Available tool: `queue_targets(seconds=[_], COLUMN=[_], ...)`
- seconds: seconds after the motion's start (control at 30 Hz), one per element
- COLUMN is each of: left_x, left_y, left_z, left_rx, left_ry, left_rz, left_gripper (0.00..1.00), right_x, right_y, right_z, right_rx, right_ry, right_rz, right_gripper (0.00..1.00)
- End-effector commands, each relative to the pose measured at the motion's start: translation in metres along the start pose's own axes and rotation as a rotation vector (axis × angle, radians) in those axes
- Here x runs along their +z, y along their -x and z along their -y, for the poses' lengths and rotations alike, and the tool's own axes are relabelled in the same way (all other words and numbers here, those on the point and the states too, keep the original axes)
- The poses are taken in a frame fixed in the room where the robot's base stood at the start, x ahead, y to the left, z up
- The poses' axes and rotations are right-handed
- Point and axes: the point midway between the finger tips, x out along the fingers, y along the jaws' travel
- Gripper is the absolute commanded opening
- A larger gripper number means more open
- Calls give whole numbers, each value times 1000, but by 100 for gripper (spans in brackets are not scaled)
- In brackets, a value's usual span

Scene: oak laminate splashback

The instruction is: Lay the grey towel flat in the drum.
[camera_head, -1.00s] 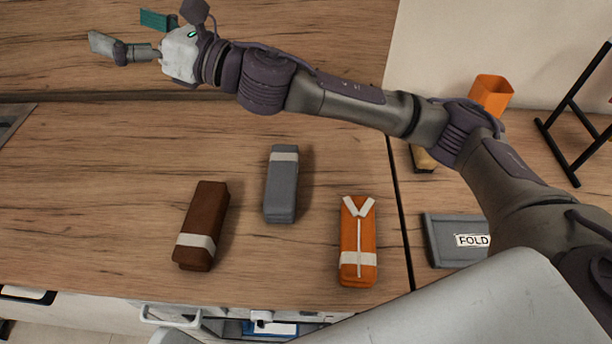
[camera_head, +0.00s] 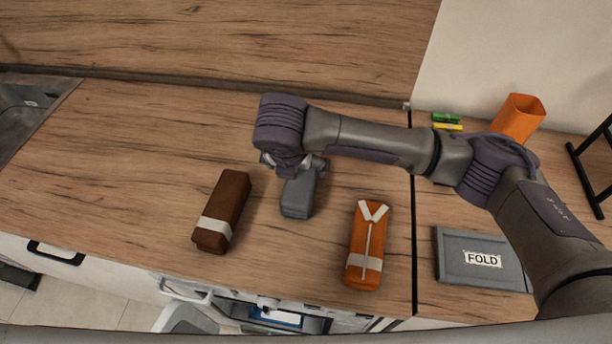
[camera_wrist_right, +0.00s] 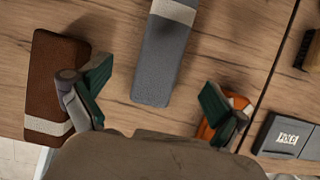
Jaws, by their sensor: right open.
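The grey towel (camera_head: 300,194) is a folded bundle on the wooden counter. My right arm hides its far end in the head view. In the right wrist view the grey towel (camera_wrist_right: 162,62), with a pale band, lies ahead of and between the spread fingers. My right gripper (camera_wrist_right: 155,92) is open and empty above the counter. In the head view the right gripper (camera_head: 285,164) is mostly hidden under its wrist, over the towel's far end. I cannot make out the drum. My left gripper is not in view.
A brown bundle (camera_head: 223,207) lies left of the towel and an orange bundle (camera_head: 365,262) right. A grey FOLD board (camera_head: 455,269), an orange container (camera_head: 518,117) and a black rack (camera_head: 582,165) are further right. Below the front edge is a partly visible opening (camera_head: 275,317). The counter's left is clear.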

Motion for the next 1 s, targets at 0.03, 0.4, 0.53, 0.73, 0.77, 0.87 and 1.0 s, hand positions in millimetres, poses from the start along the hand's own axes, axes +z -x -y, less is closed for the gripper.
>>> queue_targets(seconds=[0.03, 0.4, 0.53, 0.73, 0.77, 0.87, 1.0], left_x=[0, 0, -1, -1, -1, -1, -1], left_y=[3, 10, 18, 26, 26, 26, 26], left_z=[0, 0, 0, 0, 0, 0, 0], left_rx=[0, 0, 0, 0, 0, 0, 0], left_ry=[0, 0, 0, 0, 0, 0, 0], left_rz=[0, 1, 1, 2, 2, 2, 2], left_gripper=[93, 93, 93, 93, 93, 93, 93], right_x=[0, 1, 2, 2, 2, 2, 2], right_y=[-10, -55, -68, -98, -101, -106, -106], right_z=[1, 0, 3, 3, 3, 3, 3], right_rx=[-4, 1, -1, 2, 2, 3, 4], right_ry=[-4, -2, -2, -2, -2, -1, -1], right_rz=[-4, 1, -1, 0, 0, 2, 3], right_gripper=[98, 98, 98, 98, 98, 98, 98])
